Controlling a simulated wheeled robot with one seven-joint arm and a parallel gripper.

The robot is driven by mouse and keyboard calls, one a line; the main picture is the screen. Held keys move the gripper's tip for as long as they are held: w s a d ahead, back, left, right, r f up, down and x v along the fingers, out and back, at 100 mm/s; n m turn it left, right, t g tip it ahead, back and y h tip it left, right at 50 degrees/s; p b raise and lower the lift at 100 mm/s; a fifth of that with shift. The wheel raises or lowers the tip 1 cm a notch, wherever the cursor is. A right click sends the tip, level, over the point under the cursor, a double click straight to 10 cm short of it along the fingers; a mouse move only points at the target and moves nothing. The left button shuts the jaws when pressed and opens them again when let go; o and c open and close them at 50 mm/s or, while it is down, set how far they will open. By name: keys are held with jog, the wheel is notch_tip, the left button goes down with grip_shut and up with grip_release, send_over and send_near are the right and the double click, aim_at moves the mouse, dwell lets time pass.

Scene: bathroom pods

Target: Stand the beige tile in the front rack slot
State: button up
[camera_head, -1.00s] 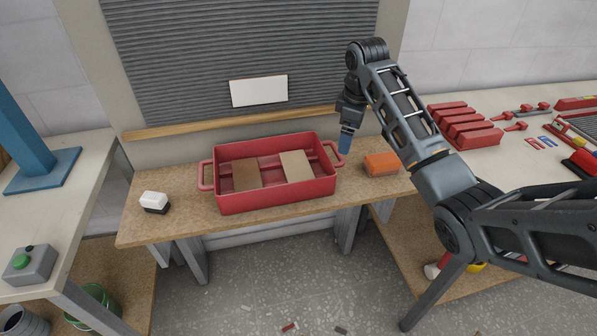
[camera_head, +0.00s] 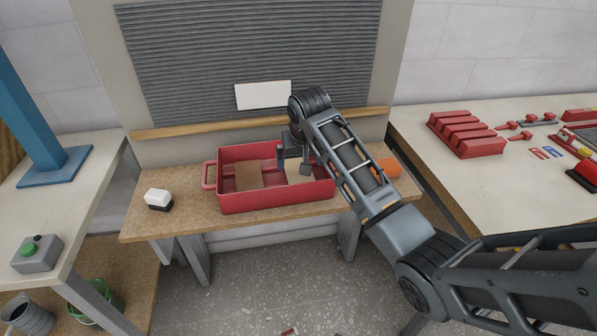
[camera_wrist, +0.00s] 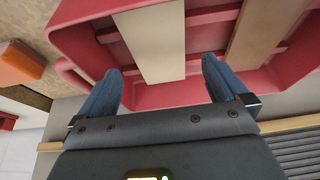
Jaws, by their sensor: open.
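The beige tile (camera_head: 293,175) lies in the right part of a red two-handled tray (camera_head: 275,199), partly hidden by my gripper. It also shows in the wrist view (camera_wrist: 155,43) as a pale strip. My gripper (camera_head: 293,161) is open and empty over the tile. In the wrist view its two blue fingers (camera_wrist: 160,82) stand apart, one to each side of the tile's line. How far above the tile they are I cannot tell. A red block with several slots, the rack (camera_head: 465,134), stands on the right-hand table.
A brown tile (camera_head: 249,175) lies in the tray left of the beige one. An orange block (camera_head: 387,168) is right of the tray, partly behind my arm. A white-and-black item (camera_head: 158,199) sits to the left. Small red and blue tools lie beyond the rack.

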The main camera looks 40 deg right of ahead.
jog(key=shift+x, duration=2.25)
jog(key=shift+w+d, duration=0.1)
jog(key=shift+d, duration=0.05)
jog(key=shift+c, duration=0.5)
jog(key=shift+r, duration=0.1)
jog(key=c, duration=1)
